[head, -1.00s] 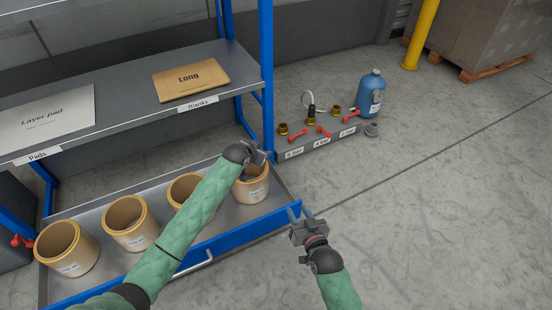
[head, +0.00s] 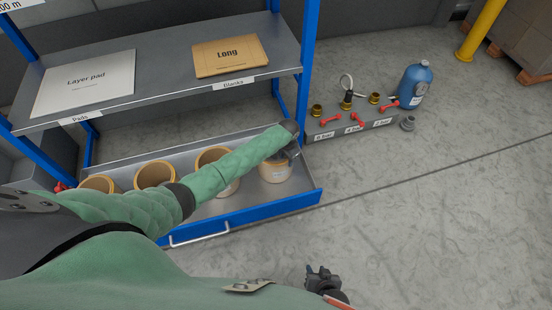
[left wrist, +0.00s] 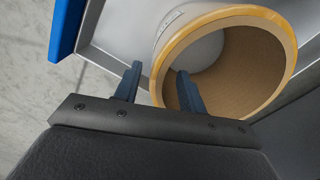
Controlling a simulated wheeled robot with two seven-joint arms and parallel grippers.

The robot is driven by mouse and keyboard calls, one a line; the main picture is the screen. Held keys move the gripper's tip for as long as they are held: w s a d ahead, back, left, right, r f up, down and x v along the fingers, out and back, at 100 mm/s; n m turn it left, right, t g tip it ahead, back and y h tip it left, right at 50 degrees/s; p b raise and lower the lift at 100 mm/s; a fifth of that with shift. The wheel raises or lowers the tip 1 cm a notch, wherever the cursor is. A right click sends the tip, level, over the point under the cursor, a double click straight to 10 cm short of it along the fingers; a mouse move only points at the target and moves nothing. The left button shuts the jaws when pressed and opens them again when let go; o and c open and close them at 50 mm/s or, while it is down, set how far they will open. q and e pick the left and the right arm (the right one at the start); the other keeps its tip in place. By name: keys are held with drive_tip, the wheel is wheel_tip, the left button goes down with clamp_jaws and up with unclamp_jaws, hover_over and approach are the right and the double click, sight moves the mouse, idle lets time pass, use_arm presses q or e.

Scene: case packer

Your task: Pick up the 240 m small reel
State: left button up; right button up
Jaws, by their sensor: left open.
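The rightmost reel (head: 277,172), tan with an open top, stands upright in the drawer tray. Its label is too small to read, so I cannot tell whether it is the 240 m one. My left gripper (head: 292,153) is at its upper right rim, partly hidden behind my wrist. In the left wrist view the open left gripper (left wrist: 158,80) has one finger outside the reel and one over its opening, with the near rim of the reel (left wrist: 158,82) between them. My right gripper (head: 318,275) is low over the floor; its jaws are unclear.
Several similar reels (head: 155,174) stand to the left in the blue-fronted drawer (head: 250,217). The shelf above holds a Layer pad (head: 85,82) and a Long blank (head: 230,55). A valve block (head: 350,128) and a blue bottle (head: 414,86) stand right. The floor in front is clear.

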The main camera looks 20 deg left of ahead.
use_arm(q)
wheel_tip(320, 180, down, 4)
drive_tip(key=shift+d+b, duration=0.15)
drive_tip(key=shift+b, duration=0.15)
clamp_jaws()
drive_tip(key=shift+r, duration=0.1)
idle(1.2)
